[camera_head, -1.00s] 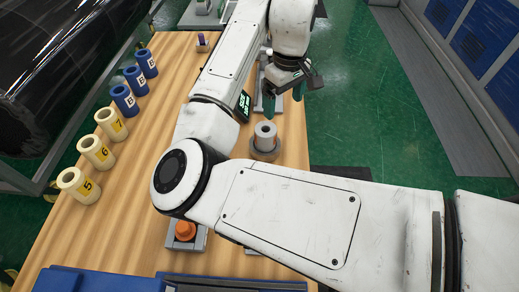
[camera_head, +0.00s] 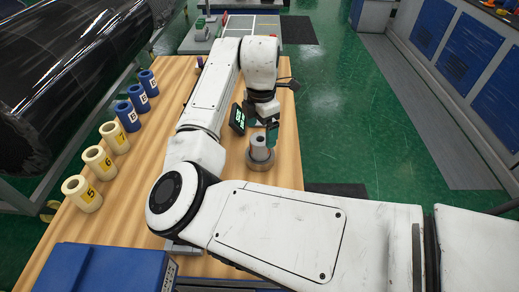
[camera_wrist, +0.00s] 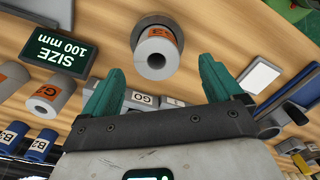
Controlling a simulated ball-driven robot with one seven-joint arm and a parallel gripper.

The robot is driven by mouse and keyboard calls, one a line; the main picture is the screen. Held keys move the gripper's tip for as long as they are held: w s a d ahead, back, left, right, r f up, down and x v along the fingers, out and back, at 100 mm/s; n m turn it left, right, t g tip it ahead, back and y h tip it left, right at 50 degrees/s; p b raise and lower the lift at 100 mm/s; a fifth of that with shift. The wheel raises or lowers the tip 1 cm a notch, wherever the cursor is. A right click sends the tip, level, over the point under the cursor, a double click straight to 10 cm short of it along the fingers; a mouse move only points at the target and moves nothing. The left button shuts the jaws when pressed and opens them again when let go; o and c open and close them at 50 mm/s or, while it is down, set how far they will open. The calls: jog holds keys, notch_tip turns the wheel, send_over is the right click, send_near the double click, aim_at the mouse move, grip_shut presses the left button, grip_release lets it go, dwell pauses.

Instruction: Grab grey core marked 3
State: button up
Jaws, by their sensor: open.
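A grey core (camera_head: 259,144) stands upright on a round grey-brown base (camera_head: 260,163) near the right edge of the wooden table. In the wrist view the grey core (camera_wrist: 155,52) shows its open end and an orange label that seems to read G3. My gripper (camera_wrist: 160,82) is open, its two teal fingers apart and empty. The core lies beyond the fingertips, between their lines, and is not held. In the head view my gripper (camera_head: 271,128) is just behind and above the core, and its fingers are partly hidden.
A display (camera_wrist: 62,50) reading SIZE 100 mm stands beside the base. Another grey core with an orange label (camera_wrist: 46,97) and blue cores (camera_wrist: 40,145) show in the wrist view. Yellow cores (camera_head: 98,160) and blue cores (camera_head: 137,102) line the table's left side.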

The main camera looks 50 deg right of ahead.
aim_at(260, 139)
jog(key=shift+w+f+p, duration=0.2)
jog(key=shift+f+p, duration=0.3)
jog(key=shift+f, duration=2.95)
jog(key=shift+c, duration=0.2)
jog(key=shift+d, duration=0.1)
jog(key=c, duration=1.2)
jog(key=shift+r, duration=0.2)
